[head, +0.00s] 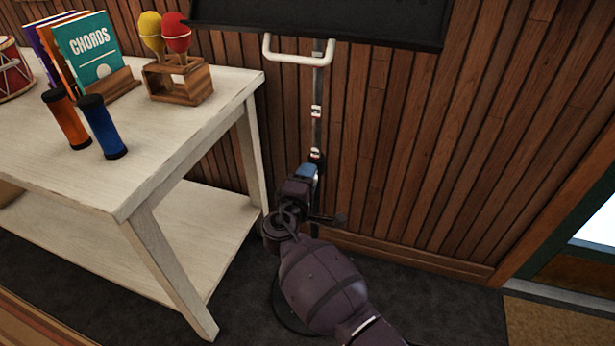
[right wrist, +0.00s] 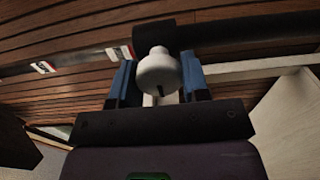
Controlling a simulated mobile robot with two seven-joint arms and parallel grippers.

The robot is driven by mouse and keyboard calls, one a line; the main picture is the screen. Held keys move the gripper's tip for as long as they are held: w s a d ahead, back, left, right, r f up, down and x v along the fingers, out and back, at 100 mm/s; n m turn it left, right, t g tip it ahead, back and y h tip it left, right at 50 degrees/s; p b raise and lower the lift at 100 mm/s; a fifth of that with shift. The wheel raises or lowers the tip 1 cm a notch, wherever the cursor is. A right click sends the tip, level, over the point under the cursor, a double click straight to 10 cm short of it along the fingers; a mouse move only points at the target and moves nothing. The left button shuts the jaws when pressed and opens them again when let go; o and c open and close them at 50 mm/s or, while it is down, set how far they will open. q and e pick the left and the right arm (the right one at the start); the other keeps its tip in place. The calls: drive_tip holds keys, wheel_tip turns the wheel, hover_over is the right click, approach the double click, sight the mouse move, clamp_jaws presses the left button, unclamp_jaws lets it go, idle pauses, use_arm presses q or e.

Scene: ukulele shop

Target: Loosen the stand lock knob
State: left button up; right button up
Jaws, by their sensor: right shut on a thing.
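The stand is a thin upright pole (head: 317,85) in front of the wood wall, with a black tray (head: 320,22) on top and a white loop handle (head: 298,60) below it. My right gripper (head: 308,171) is at the lower pole in the head view. In the right wrist view its blue fingers (right wrist: 158,88) are on either side of the pale, rounded lock knob (right wrist: 158,70), shut on it. The knob sits by a dark collar on the pole. The gripper hides the knob in the head view. My left gripper is not in view.
A white table (head: 190,110) stands close left of my right arm. It holds chord books (head: 93,50), a wooden holder (head: 180,82) with maracas, and orange (head: 68,120) and blue (head: 102,128) cylinders. The dark floor (head: 450,310) to the right is clear.

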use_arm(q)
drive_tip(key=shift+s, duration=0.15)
use_arm(e)
drive_tip(key=shift+r+n, duration=0.1)
drive_tip(key=shift+n, duration=0.7)
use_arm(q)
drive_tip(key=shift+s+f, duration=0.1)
use_arm(e)
drive_tip(key=o, duration=0.9)
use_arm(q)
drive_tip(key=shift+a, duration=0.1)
